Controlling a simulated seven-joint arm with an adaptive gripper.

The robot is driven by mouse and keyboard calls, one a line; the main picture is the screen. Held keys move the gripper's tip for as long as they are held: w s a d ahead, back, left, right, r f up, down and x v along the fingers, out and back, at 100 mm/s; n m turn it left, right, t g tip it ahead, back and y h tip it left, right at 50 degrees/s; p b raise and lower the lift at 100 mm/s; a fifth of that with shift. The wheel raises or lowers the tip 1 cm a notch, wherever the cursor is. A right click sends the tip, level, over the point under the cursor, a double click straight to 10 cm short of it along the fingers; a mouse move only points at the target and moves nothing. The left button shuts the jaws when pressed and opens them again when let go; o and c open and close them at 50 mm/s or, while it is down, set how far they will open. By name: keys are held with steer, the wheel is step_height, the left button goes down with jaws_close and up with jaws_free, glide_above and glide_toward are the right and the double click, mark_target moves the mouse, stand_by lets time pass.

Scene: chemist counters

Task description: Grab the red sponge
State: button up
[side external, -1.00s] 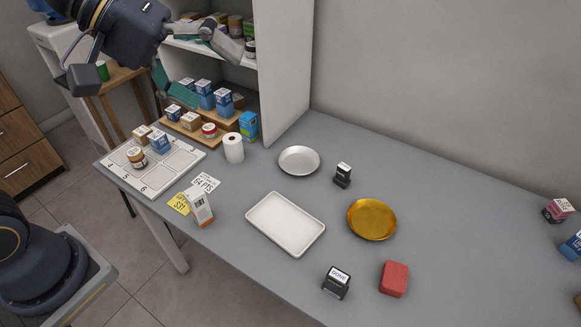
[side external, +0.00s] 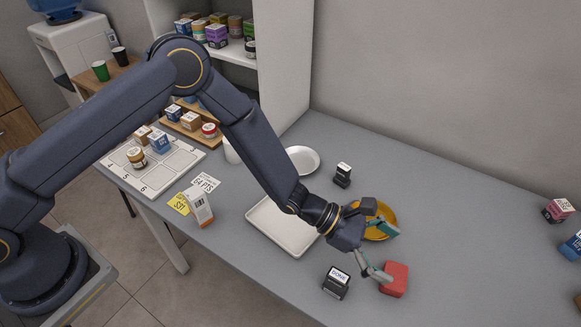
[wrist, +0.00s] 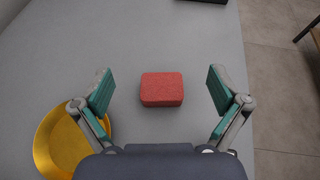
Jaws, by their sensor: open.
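The red sponge (side external: 396,280) is a small rounded block lying flat on the grey counter near its front edge. In the wrist view the sponge (wrist: 162,89) sits centred between two wide-apart teal finger pads. My gripper (wrist: 160,92) is open and empty. In the side view my gripper (side external: 384,252) hangs over the counter beside and above the sponge, with one finger overlapping the sponge's left edge. I cannot tell whether that finger touches it.
A gold dish (side external: 384,232) lies partly under my gripper. A white tray (side external: 268,226) lies further left, partly behind my arm. The counter right of the sponge (side external: 470,270) is clear.

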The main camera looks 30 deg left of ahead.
mark_target(396, 275)
step_height(396, 275, down, 6)
steer(key=shift+d, duration=0.1)
steer(key=x, duration=0.5)
steer(key=shift+c, duration=0.4)
steer(key=c, duration=0.7)
